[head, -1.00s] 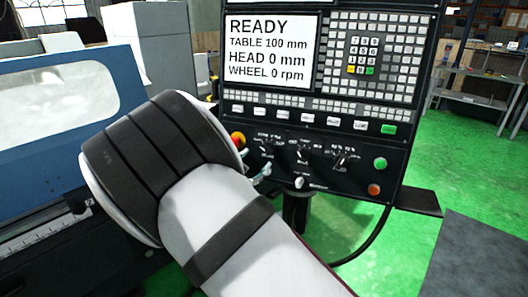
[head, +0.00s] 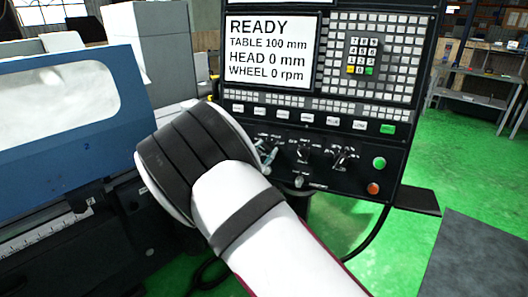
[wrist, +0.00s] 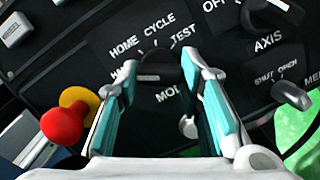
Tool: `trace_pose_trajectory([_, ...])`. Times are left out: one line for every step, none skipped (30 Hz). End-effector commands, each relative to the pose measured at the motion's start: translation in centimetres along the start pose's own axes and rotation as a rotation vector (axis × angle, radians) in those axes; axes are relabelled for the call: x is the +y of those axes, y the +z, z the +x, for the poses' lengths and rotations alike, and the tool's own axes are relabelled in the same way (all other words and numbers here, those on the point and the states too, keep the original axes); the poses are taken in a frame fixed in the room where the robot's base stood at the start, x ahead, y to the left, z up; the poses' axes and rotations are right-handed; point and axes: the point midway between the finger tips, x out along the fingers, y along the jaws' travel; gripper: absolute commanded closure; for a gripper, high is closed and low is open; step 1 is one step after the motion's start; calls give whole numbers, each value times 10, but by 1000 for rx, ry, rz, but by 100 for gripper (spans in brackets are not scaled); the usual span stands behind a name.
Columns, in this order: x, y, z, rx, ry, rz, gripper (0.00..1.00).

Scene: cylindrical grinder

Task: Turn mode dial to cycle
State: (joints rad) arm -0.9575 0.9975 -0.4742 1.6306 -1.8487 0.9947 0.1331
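The mode dial (wrist: 154,64) is a dark knob with a grey front edge, below the HOME, CYCLE and TEST labels in the wrist view. I cannot tell which label it points to. My gripper (wrist: 160,76) has its two teal-padded fingers on either side of the dial. They look apart, with gaps beside the knob; contact is not clear. In the head view, my gripper (head: 266,152) is at the left dial of the panel's lower row, mostly hidden behind my arm, and covers much of that dial.
A red emergency stop (wrist: 62,124) with a yellow collar is left of my fingers. The axis dial (wrist: 276,10) and shut/open switch (wrist: 291,95) are to the right. The control panel's screen (head: 268,50) reads READY. The blue grinder cover (head: 110,130) stands left.

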Motion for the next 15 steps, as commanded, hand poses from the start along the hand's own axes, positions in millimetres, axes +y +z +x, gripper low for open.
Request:
trace_pose_trajectory([0, 0, 0, -1, 0, 0, 94])
trace_pose_trajectory([0, 0, 0, -1, 0, 0, 94])
trace_pose_trajectory([0, 0, 0, -1, 0, 0, 94])
trace_pose_trajectory([0, 0, 0, -1, 0, 0, 94])
trace_pose_trajectory([0, 0, 0, -1, 0, 1, 94])
trace_pose_trajectory([0, 0, 1, -1, -1, 2, 94])
trace_pose_trajectory([0, 0, 1, -1, -1, 4, 94])
trace_pose_trajectory([0, 0, 1, -1, -2, 7, 94])
trace_pose_trajectory([0, 1, 1, -1, -3, 13, 94])
trace_pose_trajectory([0, 1, 1, -1, -5, 19, 94])
trace_pose_trajectory([0, 1, 1, -1, -6, 26, 94])
trace_pose_trajectory([0, 1, 1, -2, -9, 39, 94])
trace_pose_trajectory([0, 1, 1, -2, -11, 51, 94])
trace_pose_trajectory([0, 1, 1, -2, -14, 63, 94])
trace_pose_trajectory([0, 1, 2, -2, -18, 82, 94])
